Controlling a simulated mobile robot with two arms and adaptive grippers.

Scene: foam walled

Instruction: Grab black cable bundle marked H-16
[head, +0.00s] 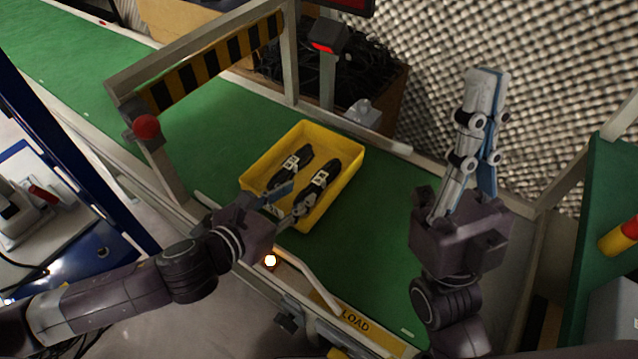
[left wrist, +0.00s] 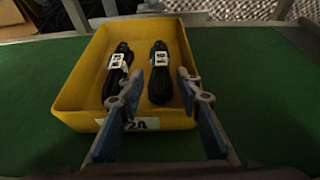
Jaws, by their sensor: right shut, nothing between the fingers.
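Two black cable bundles with white labels lie side by side in a yellow tray (head: 350,160). The left bundle (head: 299,163) and the right bundle (head: 325,175) both lie lengthwise; their label print is too small to read. My left gripper (head: 289,199) is open over the tray's near edge, close to the bundles' near ends. In the left wrist view, the right bundle (left wrist: 161,86) appears between the open fingers (left wrist: 158,86), and one finger overlaps the lower part of the left bundle (left wrist: 118,68). My right gripper (head: 487,72) is shut and empty, raised at the right, away from the tray.
The tray stands on a green conveyor (head: 220,110) with metal side rails. A black-and-yellow striped frame (head: 215,65) with a red button (head: 146,126) crosses it at the left. A box of black cables (head: 365,75) stands behind. Green belt is clear right of the tray.

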